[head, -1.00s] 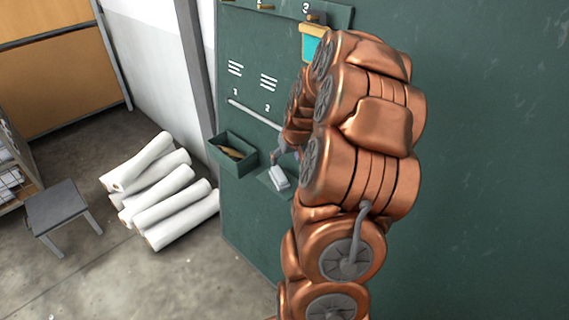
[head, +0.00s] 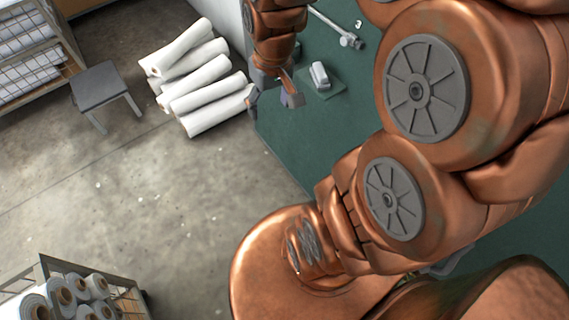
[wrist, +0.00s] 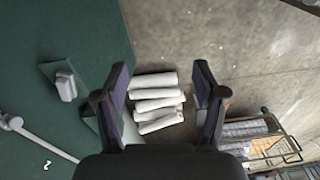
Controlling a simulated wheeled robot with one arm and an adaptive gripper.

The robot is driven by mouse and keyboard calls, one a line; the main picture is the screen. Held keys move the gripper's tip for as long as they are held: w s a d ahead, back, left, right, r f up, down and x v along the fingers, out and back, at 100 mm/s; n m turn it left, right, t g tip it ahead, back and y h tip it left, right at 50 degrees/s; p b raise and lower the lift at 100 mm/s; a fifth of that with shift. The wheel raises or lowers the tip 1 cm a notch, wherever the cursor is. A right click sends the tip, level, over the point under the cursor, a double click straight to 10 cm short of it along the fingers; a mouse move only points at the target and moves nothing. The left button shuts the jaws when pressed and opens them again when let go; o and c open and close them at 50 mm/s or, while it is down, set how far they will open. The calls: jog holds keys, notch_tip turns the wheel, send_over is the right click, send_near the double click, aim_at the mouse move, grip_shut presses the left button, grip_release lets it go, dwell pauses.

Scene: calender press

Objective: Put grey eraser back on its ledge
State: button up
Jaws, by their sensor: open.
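The light grey eraser (head: 319,75) rests on a small green ledge (head: 328,92) on the dark green board. Both also show at the left of the wrist view, the eraser (wrist: 66,88) on the ledge (wrist: 48,70). My gripper (head: 273,100) is open and empty, just left of the eraser and apart from it in the head view. In the wrist view my gripper (wrist: 161,75) has its fingers spread wide with nothing between them but distant floor and rolls. The eraser lies outside the left finger.
A pale rod (head: 335,27) is fixed on the board beyond the ledge. White rolls (head: 205,85) lie on the floor beside the board, near a grey stool (head: 100,86). A cart of rolls (head: 85,290) stands at the lower left. Open floor lies between.

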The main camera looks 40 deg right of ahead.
jog(key=s+a+g, duration=0.1)
jog(key=s+a, duration=0.2)
jog(key=s, duration=0.4)
jog(key=s+a+r+n+g, duration=0.1)
jog(key=s+a, duration=0.3)
jog(key=s, duration=0.4)
jog(key=shift+a+r+g+h, duration=0.25)
jog(key=shift+r+g+h, duration=0.05)
jog(key=shift+s, duration=0.1)
